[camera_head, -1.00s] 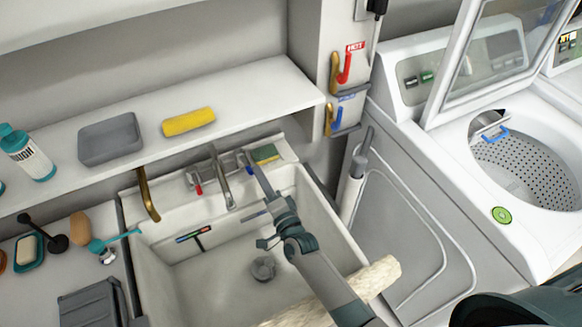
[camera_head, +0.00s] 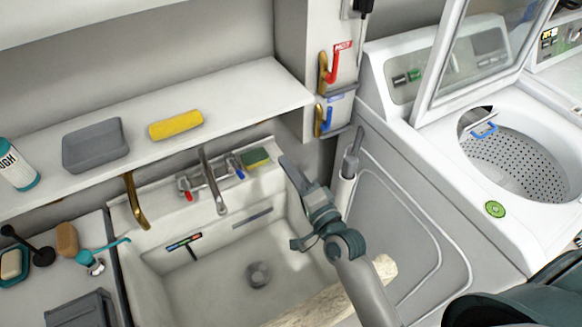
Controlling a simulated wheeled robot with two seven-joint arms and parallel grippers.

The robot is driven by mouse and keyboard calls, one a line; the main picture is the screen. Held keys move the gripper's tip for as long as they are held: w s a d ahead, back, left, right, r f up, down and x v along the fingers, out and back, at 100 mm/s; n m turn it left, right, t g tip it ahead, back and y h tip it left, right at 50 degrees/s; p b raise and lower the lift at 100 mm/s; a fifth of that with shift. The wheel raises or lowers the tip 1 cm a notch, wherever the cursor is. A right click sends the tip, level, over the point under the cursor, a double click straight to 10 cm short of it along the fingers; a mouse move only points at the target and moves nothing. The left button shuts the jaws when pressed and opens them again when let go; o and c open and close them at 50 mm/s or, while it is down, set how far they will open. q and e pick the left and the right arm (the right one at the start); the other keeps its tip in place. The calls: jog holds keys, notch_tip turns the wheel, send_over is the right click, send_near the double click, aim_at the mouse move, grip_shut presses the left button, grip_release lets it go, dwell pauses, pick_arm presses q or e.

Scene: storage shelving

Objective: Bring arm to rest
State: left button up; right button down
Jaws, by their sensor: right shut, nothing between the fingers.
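My right gripper (camera_head: 286,162) is shut and empty. Its arm reaches up from the bottom right of the picture, over the right side of the white sink (camera_head: 146,254). The fingers point up and left, near the right end of the sink's back ledge, just right of the yellow-green sponge (camera_head: 255,158). I cannot tell how high they are above the rim. My left gripper is not in view.
A faucet (camera_head: 212,182) stands at the sink's back. A log-like piece (camera_head: 383,268) lies across the front right, partly behind my arm. A shelf (camera_head: 235,97) holds a yellow block (camera_head: 176,125) and grey tray (camera_head: 96,146). An open washer (camera_head: 510,165) stands right.

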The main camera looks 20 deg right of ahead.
jog(key=shift+s+d+r, duration=0.2)
jog(key=shift+s+d, duration=0.05)
jog(key=shift+d, duration=0.05)
jog(key=shift+r, duration=0.1)
dwell(0.3)
